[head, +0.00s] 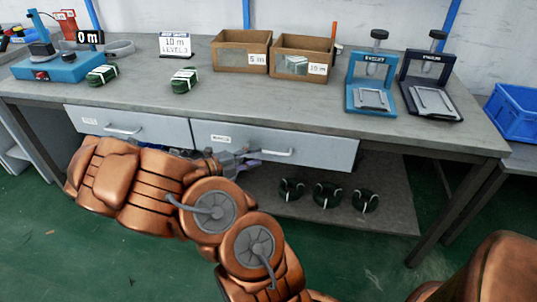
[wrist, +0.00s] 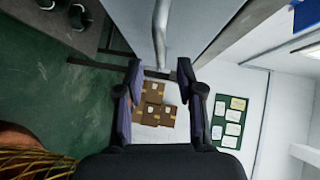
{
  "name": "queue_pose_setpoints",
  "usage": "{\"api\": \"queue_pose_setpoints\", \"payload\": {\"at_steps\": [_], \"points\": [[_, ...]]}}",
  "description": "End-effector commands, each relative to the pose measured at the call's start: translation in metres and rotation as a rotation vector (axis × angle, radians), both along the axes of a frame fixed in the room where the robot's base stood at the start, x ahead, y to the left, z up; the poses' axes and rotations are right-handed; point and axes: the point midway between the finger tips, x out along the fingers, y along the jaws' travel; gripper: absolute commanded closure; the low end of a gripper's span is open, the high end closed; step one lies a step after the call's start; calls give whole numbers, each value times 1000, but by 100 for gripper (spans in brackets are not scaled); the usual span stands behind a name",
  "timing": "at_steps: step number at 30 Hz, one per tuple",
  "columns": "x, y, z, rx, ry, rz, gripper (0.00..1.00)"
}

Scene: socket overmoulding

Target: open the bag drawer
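Two grey drawers sit side by side under the tabletop. The left drawer (head: 165,127) and the right drawer (head: 325,153) each have a bar handle and a small label too small to read, so I cannot tell which is the bag drawer. Both look closed. My gripper (head: 252,158) is in front of the right drawer, near the left end of its handle (head: 291,153). In the wrist view my gripper (wrist: 160,75) is open with its fingers apart. The handle (wrist: 160,30) runs down toward the gap between the fingertips; I cannot tell whether they touch it.
Several dark coils (head: 327,195) lie on the lower shelf (head: 390,210). A blue crate (head: 512,112) stands at right.

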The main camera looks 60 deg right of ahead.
Motion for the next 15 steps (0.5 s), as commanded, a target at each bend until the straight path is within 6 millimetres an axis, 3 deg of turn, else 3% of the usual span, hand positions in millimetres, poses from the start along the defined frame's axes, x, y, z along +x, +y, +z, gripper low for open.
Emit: {"api": "queue_pose_setpoints", "payload": {"at_steps": [6, 15], "points": [[-14, -26, -4, -3, 0, -5, 63], [-24, -48, -7, -3, -1, -4, 63]]}}
